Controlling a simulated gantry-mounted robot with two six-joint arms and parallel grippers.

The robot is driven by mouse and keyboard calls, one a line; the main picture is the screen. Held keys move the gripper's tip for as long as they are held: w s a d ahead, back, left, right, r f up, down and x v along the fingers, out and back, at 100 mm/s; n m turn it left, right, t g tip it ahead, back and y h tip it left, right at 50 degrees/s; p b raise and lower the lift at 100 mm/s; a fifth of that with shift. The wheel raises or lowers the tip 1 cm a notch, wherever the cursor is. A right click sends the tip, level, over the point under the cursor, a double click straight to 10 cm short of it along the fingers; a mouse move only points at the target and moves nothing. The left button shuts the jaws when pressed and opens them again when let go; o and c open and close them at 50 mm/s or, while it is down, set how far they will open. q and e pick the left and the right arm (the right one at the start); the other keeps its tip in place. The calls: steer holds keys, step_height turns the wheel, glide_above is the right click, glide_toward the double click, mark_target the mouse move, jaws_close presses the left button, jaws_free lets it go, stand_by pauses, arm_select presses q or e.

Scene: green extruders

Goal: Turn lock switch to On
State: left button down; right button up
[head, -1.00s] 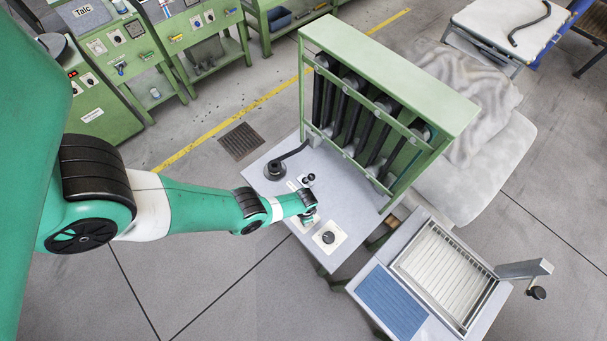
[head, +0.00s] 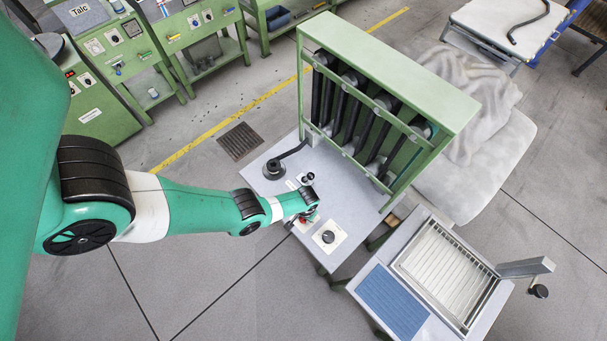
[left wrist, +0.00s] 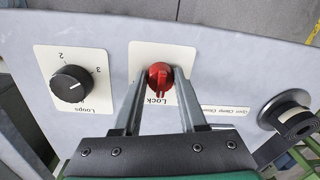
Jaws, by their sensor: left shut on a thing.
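The red lock switch (left wrist: 158,74) sits on a cream plate labelled "Lock" in the left wrist view. The label appears upside down there. My left gripper (left wrist: 160,86) has one finger on each side of the red knob and is shut on it. In the head view my left gripper (head: 305,216) is low over the front edge of the grey machine top (head: 345,215), and only a bit of red shows beside it. The arm hides most of the switch there. My right gripper is not in view.
A black "Loops" dial (left wrist: 71,83) is left of the switch in the left wrist view. A green rack with black tubes (head: 390,75) stands behind. A tray table (head: 440,275) is at right.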

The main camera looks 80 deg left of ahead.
arm_select(q)
steer(key=shift+f, duration=0.1)
steer(key=shift+c, duration=2.3)
jaws_free()
step_height(320, 180, up, 12)
steer(key=p, duration=1.1)
steer(key=shift+w+d+p, duration=0.15)
steer(key=shift+d+p, duration=0.1)
steer(key=shift+p, duration=0.05)
steer(key=shift+f, duration=0.15)
